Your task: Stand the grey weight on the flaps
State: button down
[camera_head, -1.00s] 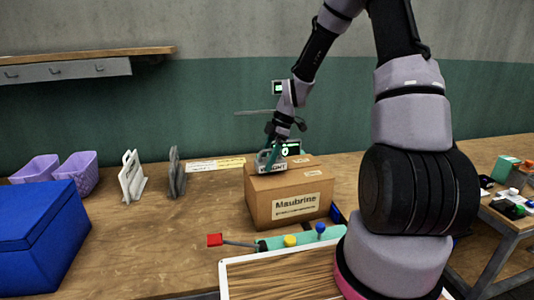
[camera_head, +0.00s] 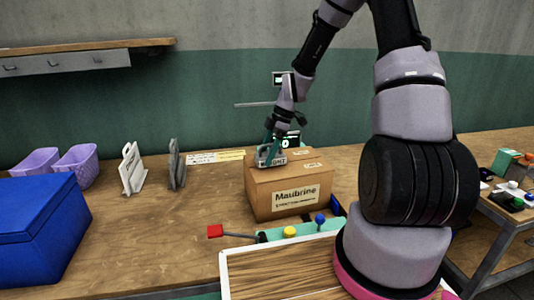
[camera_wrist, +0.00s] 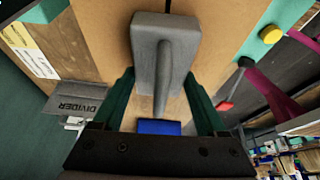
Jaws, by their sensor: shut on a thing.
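The grey weight (camera_head: 269,158), a block with a handle and a label on its front, is at the top of the cardboard box (camera_head: 287,204), over its left part. My gripper (camera_head: 272,143) comes down on it from above and is shut on it. In the wrist view the weight (camera_wrist: 164,40) lies beyond the green fingers, with its handle running back between them. The box's flaps (camera_head: 310,165) look folded down flat. I cannot tell whether the weight's underside touches them.
A green panel with a yellow button (camera_head: 289,231), a blue button (camera_head: 320,219) and a red-ended lever (camera_head: 215,231) stands before the box. Grey dividers (camera_head: 177,165), purple baskets (camera_head: 77,165) and a blue bin (camera_head: 40,230) stand left. Bare table lies between.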

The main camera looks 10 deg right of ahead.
jog(key=shift+f, duration=0.35)
dwell(0.3)
grip_release()
jog(key=v, duration=1)
jog(key=shift+d+r, duration=0.2)
jog(key=shift+r, duration=0.15)
jog(key=shift+r, duration=0.15)
jog(key=s+d+r+m+t+h, duration=0.2)
jog(key=s+r+m+t, duration=0.5)
jog(key=s+r+m, duration=1.5)
jog(key=shift+s+d+m+t, duration=0.3)
jog(key=shift+d+m, duration=0.1)
jog(key=shift+m, duration=0.1)
